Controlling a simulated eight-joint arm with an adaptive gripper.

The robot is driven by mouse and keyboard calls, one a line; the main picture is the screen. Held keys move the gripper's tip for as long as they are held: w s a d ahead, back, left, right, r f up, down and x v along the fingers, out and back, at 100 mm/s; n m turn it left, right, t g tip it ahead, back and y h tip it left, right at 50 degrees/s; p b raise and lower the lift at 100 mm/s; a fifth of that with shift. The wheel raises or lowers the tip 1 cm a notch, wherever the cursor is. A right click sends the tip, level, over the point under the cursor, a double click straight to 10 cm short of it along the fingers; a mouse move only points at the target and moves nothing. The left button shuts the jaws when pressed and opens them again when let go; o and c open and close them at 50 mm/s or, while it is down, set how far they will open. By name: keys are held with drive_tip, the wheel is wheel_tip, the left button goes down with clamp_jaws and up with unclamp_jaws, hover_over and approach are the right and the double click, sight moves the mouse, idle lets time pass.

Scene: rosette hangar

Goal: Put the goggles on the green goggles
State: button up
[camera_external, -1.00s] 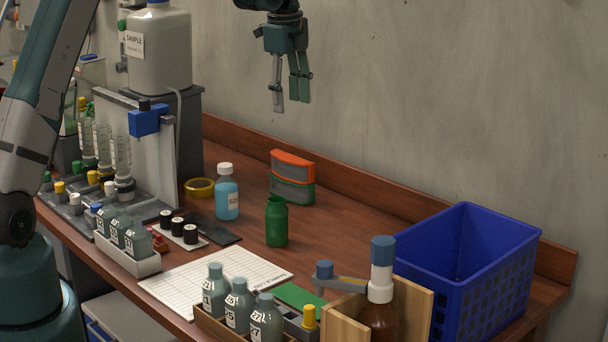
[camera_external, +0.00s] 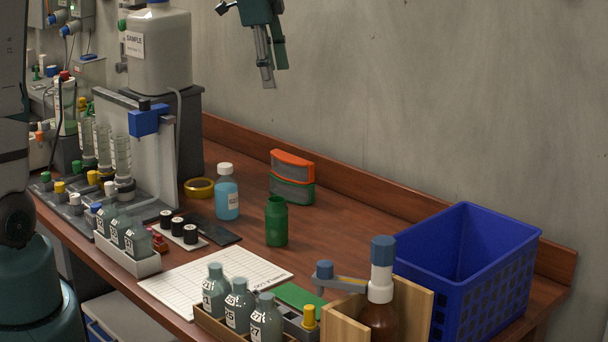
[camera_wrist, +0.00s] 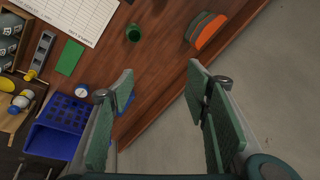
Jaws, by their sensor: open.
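The orange goggles (camera_external: 292,161), with a grey lens, sit stacked on the green goggles (camera_external: 292,194) near the back edge of the bench. The pair also shows in the wrist view, where the orange goggles (camera_wrist: 208,33) lie at the top right and the green goggles (camera_wrist: 192,25) show as a thin edge beside them. My gripper (camera_external: 272,80) is open and empty, high above the bench in front of the wall, apart from the goggles. In the wrist view my gripper (camera_wrist: 160,73) has its fingers spread wide with nothing between them.
A green bottle (camera_external: 277,222) and a blue bottle (camera_external: 227,194) stand near the goggles. A blue crate (camera_external: 480,275) is at the right. A wooden holder (camera_external: 415,310) with a brown bottle stands beside it. The bench right of the goggles is clear. A raised rim (camera_external: 400,204) runs along the wall.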

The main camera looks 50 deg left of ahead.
drive_tip(key=s+d+f+n+t, duration=0.1)
drive_tip(key=s+d+n, duration=0.2)
drive_tip(key=s, duration=0.8)
drive_tip(key=s+d+f+n+t, duration=0.1)
drive_tip(key=s+d+n, duration=0.2)
drive_tip(key=s, duration=0.8)
drive_tip(key=s+d+f+n+t, duration=0.2)
drive_tip(key=s+d+n, duration=0.2)
drive_tip(key=s+d, duration=0.3)
drive_tip(key=s, duration=0.4)
drive_tip(key=shift+s+h, duration=0.2)
drive_tip(key=shift+h, duration=0.1)
drive_tip(key=shift+f, duration=0.15)
